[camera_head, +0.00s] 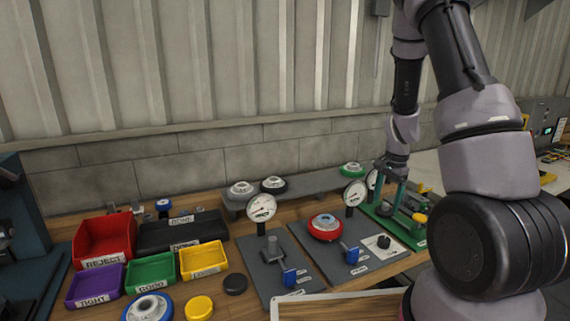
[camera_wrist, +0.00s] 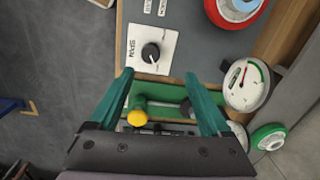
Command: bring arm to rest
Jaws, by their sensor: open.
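My gripper (camera_head: 391,203) hangs from my arm at the right of the head view, over a green plate (camera_head: 408,238) on the bench. Its two green fingers stand wide apart, with nothing held between them. The wrist view shows my gripper (camera_wrist: 159,80) too, with part of the green plate (camera_wrist: 160,94) and a yellow-ended part (camera_wrist: 137,117) behind the finger gap. Whether the fingers touch anything there, I cannot tell. My arm covers the bench's right part in the head view.
Grey plates carry dial gauges (camera_head: 262,208), blue-handled parts, a red-rimmed wheel (camera_head: 325,227) and a black knob (camera_head: 383,241). A grey shelf (camera_head: 310,183) holds several wheels behind. Red (camera_head: 104,240), purple (camera_head: 95,286), green (camera_head: 150,273) and yellow (camera_head: 204,260) bins stand left.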

